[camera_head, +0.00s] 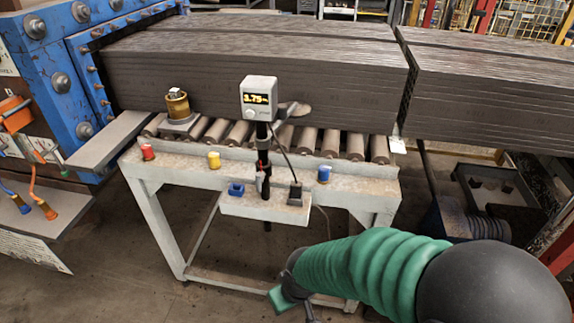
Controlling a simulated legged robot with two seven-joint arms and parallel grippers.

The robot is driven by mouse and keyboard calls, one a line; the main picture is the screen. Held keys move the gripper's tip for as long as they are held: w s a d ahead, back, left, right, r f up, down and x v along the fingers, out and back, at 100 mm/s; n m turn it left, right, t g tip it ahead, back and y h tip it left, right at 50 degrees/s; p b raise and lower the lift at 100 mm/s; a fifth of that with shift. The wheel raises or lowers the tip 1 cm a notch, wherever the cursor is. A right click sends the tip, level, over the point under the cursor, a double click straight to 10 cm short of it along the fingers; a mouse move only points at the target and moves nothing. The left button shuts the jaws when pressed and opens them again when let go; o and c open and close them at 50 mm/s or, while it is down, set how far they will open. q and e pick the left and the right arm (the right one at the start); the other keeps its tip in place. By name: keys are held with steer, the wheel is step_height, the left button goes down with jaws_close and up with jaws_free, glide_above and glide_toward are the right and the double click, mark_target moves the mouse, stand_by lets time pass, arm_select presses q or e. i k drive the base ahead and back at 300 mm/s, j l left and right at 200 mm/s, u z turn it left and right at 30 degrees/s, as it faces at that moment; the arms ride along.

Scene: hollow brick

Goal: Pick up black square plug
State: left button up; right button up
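The black square plug (295,192) stands on the small shelf at the front of the roller table, right of the black probe. A dark cable runs from its top up toward the meter. My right gripper (293,305) is at the bottom of the head view, below and in front of the shelf, apart from the plug. Its fingertips are small and partly cut off by the lower edge, so I cannot tell its opening. My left gripper is not in view.
A meter (258,98) on a black probe (263,160) stands left of the plug. A blue socket-like block (236,189) is on the same shelf. Red (147,152), yellow (214,160) and blue (325,174) knobs line the table (180,172). Stacked grey slabs (200,75) lie behind.

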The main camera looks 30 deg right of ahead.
mark_target(296, 189)
steer(key=z, duration=1.05)
